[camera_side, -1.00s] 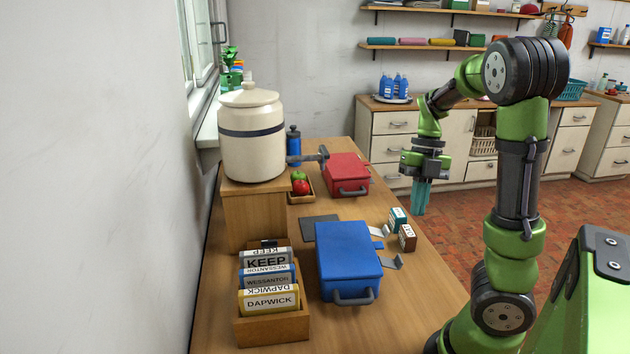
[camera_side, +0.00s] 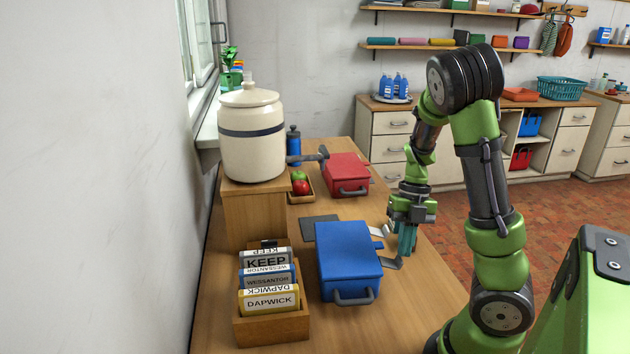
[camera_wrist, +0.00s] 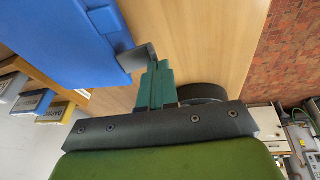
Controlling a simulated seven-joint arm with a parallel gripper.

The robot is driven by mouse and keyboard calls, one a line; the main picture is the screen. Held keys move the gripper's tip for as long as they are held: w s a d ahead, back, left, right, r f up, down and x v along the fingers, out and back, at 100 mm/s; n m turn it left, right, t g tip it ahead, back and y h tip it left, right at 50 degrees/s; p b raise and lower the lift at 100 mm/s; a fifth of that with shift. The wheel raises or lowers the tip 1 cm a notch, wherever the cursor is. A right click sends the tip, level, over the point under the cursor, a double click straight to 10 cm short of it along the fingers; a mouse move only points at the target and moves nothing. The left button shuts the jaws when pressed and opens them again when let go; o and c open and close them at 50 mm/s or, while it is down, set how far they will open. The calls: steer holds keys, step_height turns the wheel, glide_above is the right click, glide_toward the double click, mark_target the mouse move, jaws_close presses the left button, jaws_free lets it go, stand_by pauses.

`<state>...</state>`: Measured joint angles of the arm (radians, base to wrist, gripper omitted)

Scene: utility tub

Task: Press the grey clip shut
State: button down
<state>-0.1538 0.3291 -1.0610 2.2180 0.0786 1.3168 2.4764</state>
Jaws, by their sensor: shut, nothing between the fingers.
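A blue case (camera_side: 347,255) lies on the bench, its black handle toward the camera. My gripper (camera_side: 406,254) is shut and empty, fingers pointing down just right of the darker clip. In the wrist view the teal fingers (camera_wrist: 160,66) are close beside a grey clip (camera_wrist: 138,57) at the edge of the blue case (camera_wrist: 75,35). I cannot tell whether they touch it.
A red case (camera_side: 346,172) lies farther back, near a fruit tray (camera_side: 301,197). A file box (camera_side: 272,327) stands left of the blue case, and a crock (camera_side: 252,140) on a wooden stand behind it. The bench's front right is clear.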

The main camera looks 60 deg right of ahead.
steer(key=shift+s+f+t+y, duration=0.15)
steer(key=shift+t+y, duration=0.15)
